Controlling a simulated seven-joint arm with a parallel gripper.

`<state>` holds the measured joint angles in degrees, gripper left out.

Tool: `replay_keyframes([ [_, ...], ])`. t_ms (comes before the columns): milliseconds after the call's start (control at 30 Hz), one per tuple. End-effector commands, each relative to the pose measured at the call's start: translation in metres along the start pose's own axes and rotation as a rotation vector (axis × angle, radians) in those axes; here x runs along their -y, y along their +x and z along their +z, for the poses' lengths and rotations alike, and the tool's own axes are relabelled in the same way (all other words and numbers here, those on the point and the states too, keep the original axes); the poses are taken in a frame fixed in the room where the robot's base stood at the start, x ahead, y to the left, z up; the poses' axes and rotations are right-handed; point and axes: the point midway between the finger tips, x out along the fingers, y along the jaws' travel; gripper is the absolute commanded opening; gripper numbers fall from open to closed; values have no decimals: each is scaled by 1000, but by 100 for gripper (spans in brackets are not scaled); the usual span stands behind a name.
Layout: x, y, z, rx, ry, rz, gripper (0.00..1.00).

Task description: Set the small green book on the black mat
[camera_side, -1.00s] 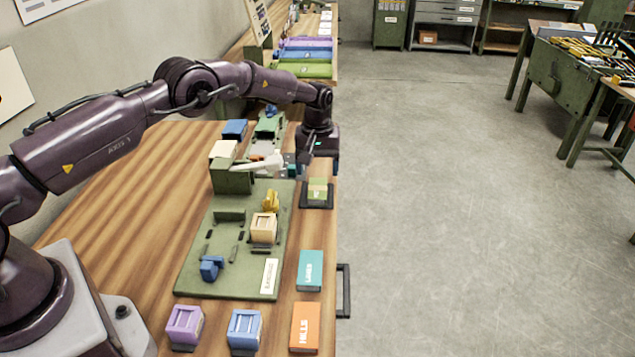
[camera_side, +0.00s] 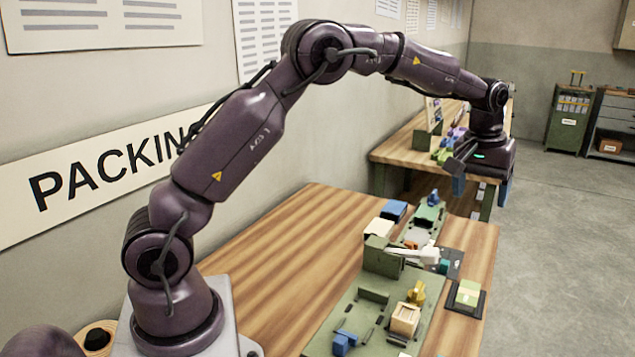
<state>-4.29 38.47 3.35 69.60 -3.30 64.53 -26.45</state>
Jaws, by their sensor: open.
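The small green book (camera_side: 467,292) lies on the black mat (camera_side: 482,304) near the right edge of the wooden table, at the lower right. It has a pale, cream-coloured side facing the camera. The mat shows as a dark border around the book. My gripper (camera_side: 481,187) is raised well above and apart from the book, with its fingers spread and nothing seen between them.
A green fixture board (camera_side: 347,312) holds a tan block (camera_side: 405,319), a yellow piece (camera_side: 416,293) and blue pieces. A green box with a white lever (camera_side: 412,252) stands behind them. Another table (camera_side: 401,150) with coloured items stands farther back. Bare wood (camera_side: 290,240) lies left of the fixture.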

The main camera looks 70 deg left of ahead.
Motion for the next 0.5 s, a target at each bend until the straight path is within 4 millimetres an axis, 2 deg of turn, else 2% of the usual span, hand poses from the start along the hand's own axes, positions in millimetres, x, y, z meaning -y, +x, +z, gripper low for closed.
replay_keyframes([
  [33,4,-28,15,-24,35,17,72],
  [200,22,-90,69,-90,159,56,72],
  [333,43,-123,118,-145,254,80,72],
  [500,74,-144,186,-220,383,101,72],
])
